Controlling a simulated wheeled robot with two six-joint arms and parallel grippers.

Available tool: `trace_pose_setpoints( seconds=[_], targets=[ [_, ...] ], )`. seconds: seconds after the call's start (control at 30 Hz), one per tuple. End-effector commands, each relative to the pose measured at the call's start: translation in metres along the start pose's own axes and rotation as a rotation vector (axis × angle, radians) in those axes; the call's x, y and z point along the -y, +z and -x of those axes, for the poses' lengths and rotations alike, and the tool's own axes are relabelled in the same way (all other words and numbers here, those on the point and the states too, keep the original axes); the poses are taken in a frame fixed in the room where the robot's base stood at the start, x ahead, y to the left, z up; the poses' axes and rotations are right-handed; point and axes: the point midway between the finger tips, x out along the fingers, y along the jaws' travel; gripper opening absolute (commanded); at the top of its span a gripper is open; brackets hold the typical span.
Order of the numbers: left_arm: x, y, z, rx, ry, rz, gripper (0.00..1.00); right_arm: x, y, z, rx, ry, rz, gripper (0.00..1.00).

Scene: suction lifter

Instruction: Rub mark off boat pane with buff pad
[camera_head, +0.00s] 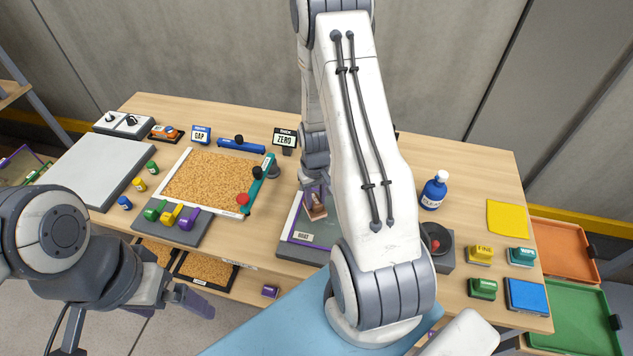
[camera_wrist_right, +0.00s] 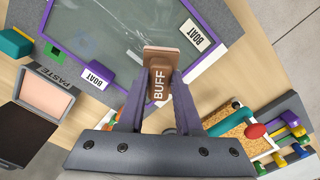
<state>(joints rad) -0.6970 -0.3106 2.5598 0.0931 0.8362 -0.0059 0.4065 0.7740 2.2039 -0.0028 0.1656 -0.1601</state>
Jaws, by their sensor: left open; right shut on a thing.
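The boat pane is a glass sheet in a purple frame (camera_wrist_right: 172,96) with BOAT labels; in the head view its left part (camera_head: 292,222) shows on a grey stand. Faint pale streaks (camera_wrist_right: 88,30) show on the glass in the right wrist view. My right gripper (camera_wrist_right: 159,92) is shut on the brown buff pad (camera_wrist_right: 160,58), which it holds over the pane's near edge. I cannot tell whether the pad touches it. The buff pad also shows in the head view (camera_head: 316,206), beside my right arm, which hides much of the pane. My left gripper (camera_head: 190,298) is open and empty at the front left, off the table.
A paste box (camera_wrist_right: 45,93) with a pink pad stands beside the pane. A cork board (camera_head: 212,180) with coloured blocks lies to the left. A blue bottle (camera_head: 434,191), a yellow cloth (camera_head: 507,218) and several stamp-like blocks (camera_head: 480,254) stand to the right.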

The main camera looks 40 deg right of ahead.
Motion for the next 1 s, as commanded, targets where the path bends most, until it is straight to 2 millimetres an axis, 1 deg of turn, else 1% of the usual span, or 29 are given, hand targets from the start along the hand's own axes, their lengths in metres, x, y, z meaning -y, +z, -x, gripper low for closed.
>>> trace_pose_setpoints(
  seconds=[0.03, 0.47, 0.57, 1.0],
  targets=[
    [-0.001, 0.0, 0.008, 0.001, 0.0, -0.001, 1.0, 0.001, -0.001, 0.009, -0.001, 0.0, 0.002, 0.0],
    [-0.003, -0.002, 0.037, 0.001, 0.0, -0.001, 1.0, 0.003, -0.001, 0.045, -0.001, 0.0, 0.006, 0.0],
    [-0.003, -0.002, 0.038, 0.001, 0.0, -0.001, 1.0, 0.003, -0.001, 0.048, 0.0, 0.0, 0.006, 0.0],
    [-0.003, -0.002, 0.037, 0.001, 0.0, -0.001, 1.0, 0.004, -0.001, 0.047, 0.0, 0.0, 0.006, 0.0]
  ],
)
